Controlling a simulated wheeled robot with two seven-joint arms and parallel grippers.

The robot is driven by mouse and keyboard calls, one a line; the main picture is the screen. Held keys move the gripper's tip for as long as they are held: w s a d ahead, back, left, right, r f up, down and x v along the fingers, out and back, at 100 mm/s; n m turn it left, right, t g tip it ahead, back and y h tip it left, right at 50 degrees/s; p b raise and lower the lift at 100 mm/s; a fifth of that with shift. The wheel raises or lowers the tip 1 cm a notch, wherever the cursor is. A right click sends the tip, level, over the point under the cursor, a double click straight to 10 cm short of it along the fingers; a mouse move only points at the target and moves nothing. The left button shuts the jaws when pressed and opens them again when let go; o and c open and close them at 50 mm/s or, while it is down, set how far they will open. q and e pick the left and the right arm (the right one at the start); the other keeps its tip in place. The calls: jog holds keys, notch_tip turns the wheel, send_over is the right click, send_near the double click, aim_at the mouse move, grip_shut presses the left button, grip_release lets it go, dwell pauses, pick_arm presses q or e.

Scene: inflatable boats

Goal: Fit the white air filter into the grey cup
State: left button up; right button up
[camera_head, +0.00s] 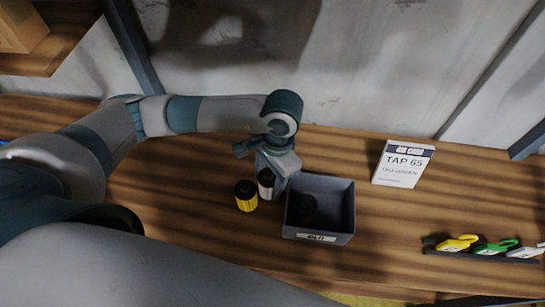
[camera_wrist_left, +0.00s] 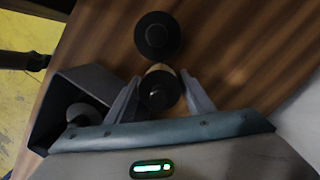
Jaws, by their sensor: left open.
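The white air filter (camera_head: 266,184) stands upright on the wooden bench, with a dark top. My left gripper (camera_head: 272,172) is just above it, pointing down. In the left wrist view the filter (camera_wrist_left: 160,90) sits between the two open fingers (camera_wrist_left: 160,98), and I cannot tell whether either touches it. I see no clear grey cup. A grey open box (camera_head: 345,222) stands right of the filter and holds a dark round item (camera_head: 307,204), which also shows in the left wrist view (camera_wrist_left: 85,113). I cannot tell what that item is. My right gripper is out of view.
A yellow filter (camera_head: 246,195) with a dark top stands close to the left of the white one. A white TAP 65 card (camera_head: 403,164) stands at the back right. Yellow, green and white clips (camera_head: 494,248) lie on a dark rack at right. The bench between is clear.

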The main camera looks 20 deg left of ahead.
pick_arm(q)
jog(key=r+b, duration=0.1)
jog(key=r, duration=0.2)
jog(key=w+r+b, duration=0.1)
jog(key=r+b, duration=0.1)
jog(key=r, duration=0.1)
jog(key=r+b, duration=0.2)
jog(key=r, duration=0.2)
jog(key=shift+w+d, duration=0.2)
jog(key=shift+d, duration=0.2)
jog(key=shift+w+r+b, duration=0.1)
jog(key=shift+r+b, duration=0.25)
jog(key=shift+r, duration=0.65)
jog(key=shift+o, duration=0.7)
